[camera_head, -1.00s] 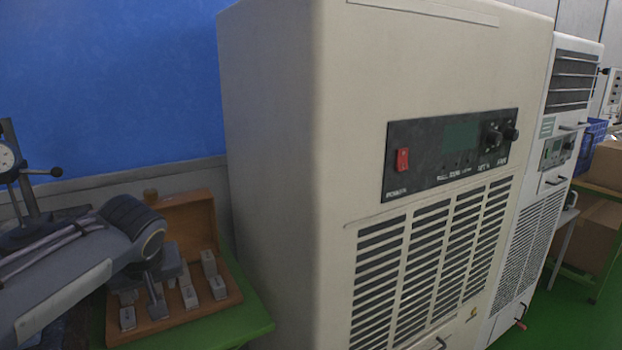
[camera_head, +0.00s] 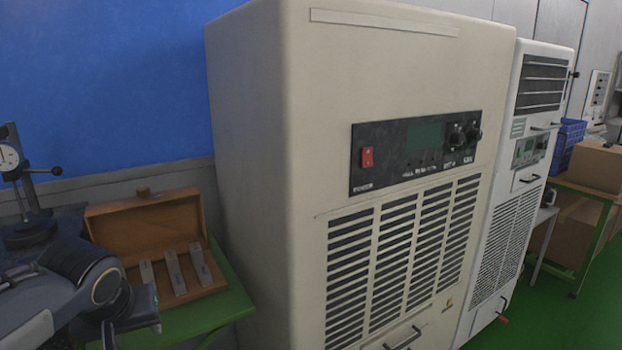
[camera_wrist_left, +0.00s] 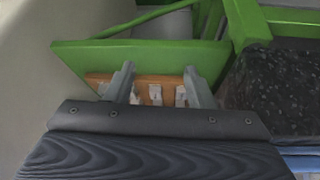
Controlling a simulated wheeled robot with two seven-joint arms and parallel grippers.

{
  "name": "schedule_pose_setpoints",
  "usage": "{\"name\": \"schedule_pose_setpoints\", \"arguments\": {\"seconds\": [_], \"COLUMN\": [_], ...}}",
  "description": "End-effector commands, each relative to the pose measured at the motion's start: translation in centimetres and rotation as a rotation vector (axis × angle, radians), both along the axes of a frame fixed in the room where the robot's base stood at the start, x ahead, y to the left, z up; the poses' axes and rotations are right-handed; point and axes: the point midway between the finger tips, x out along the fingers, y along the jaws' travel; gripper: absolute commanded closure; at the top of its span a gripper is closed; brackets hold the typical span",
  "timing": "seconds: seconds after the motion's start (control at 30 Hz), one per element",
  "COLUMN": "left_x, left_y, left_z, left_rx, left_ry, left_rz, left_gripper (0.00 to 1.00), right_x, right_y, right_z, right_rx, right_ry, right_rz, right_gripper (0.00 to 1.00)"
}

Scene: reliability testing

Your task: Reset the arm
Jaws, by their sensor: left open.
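My left arm comes in from the left in the head view, with its dark wrist at the lower left. My left gripper (camera_head: 112,332) hangs below it, near the front left of an open wooden box (camera_head: 150,228), partly cut off by the frame's bottom edge. In the left wrist view, the two grey fingers of the left gripper (camera_wrist_left: 160,86) stand apart with nothing between them. The wooden box and its small metal blocks (camera_wrist_left: 155,95) show beyond the fingers. My right gripper is in neither view.
The box holds metal blocks (camera_head: 175,272) and sits on a green table (camera_head: 232,300). A dial gauge stand (camera_head: 28,205) is at the left. A tall beige cabinet (camera_head: 262,190) stands close right of the table. A white machine (camera_head: 510,200) is farther right.

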Motion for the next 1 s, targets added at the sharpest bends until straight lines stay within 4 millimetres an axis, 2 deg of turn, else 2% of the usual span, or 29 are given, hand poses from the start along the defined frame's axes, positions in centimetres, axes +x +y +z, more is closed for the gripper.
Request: {"name": "schedule_pose_setpoints", "arguments": {"seconds": [0.27, 0.4, 0.5, 0.67, 1.0], "left_x": [-8.5, -13.5, -16.0, -17.5, -17.6], "left_y": [-2.2, -4.7, -6.5, -8.0, -8.1], "left_z": [-2.0, -3.8, -5.1, -6.1, -6.3], "left_rx": [-0.134, -0.234, -0.292, -0.334, -0.337], "left_ry": [0.02, -0.01, -0.044, -0.074, -0.074], "left_rz": [-0.156, -0.253, -0.306, -0.345, -0.349], "left_gripper": [0.51, 0.51, 0.51, 0.51, 0.51], "right_x": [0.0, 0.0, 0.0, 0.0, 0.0], "right_y": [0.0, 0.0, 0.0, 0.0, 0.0], "right_z": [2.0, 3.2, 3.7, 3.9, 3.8], "right_rx": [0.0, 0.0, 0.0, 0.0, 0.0], "right_ry": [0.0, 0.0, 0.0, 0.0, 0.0], "right_rz": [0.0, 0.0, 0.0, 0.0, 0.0], "right_gripper": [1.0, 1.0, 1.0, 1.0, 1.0]}}
